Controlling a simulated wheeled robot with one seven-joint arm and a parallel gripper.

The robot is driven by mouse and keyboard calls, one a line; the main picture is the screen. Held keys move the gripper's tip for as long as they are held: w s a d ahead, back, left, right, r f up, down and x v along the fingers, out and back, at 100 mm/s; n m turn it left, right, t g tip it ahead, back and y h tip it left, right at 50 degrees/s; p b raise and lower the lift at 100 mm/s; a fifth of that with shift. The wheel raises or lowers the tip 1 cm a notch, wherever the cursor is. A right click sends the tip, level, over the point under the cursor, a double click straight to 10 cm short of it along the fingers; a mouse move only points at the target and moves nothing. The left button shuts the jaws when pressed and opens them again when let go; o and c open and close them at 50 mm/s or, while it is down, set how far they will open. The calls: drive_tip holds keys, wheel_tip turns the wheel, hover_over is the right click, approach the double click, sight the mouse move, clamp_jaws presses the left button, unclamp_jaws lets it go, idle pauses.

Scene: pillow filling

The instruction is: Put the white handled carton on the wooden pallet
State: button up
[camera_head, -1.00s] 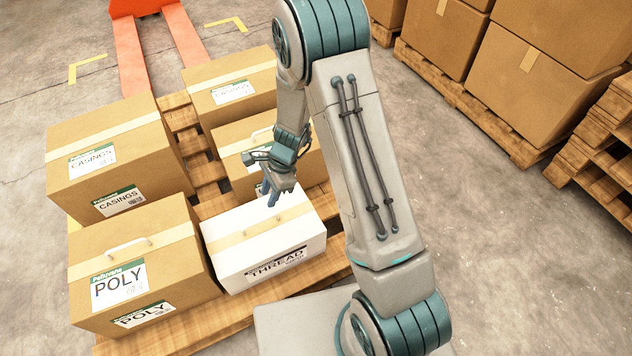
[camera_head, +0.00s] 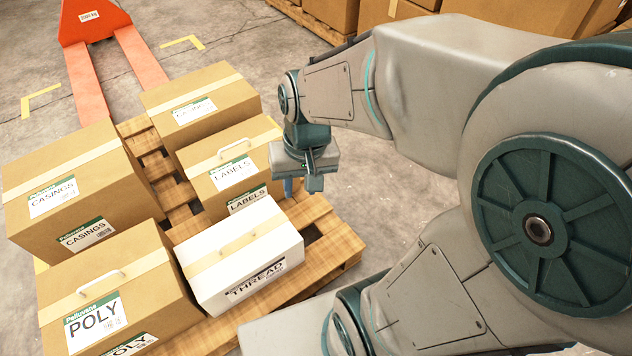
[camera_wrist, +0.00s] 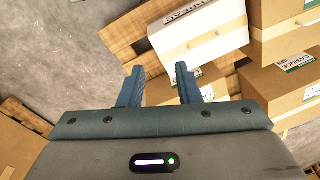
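The white carton (camera_head: 240,262), labelled THREAD, sits upright on the front part of the wooden pallet (camera_head: 328,246), beside the brown POLY carton (camera_head: 112,296) and in front of the LABELS carton (camera_head: 232,165). It also shows in the wrist view (camera_wrist: 197,38), with a handle on its taped top. My gripper (camera_head: 288,187) is behind and to the right of the white carton, over the pallet's right side and apart from the carton. In the wrist view its two blue fingers (camera_wrist: 160,68) are spread with nothing between them.
Two CASINGS cartons (camera_head: 70,190) (camera_head: 200,112) stand on the pallet's left and back. Bare slats show between cartons and at the right edge. An orange pallet jack (camera_head: 92,60) is behind. Stacked cartons (camera_head: 400,12) stand at the back right, with open floor between.

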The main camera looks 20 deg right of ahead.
drive_tip(key=shift+s+d+r+n+t+h, duration=0.15)
drive_tip(key=shift+s+d+r+n+h, duration=0.2)
drive_tip(key=shift+s+d, duration=0.35)
drive_tip(key=shift+s+d+r+n+t+h, duration=0.15)
drive_tip(key=shift+s+d+r+n, duration=0.3)
drive_tip(key=shift+s, duration=0.3)
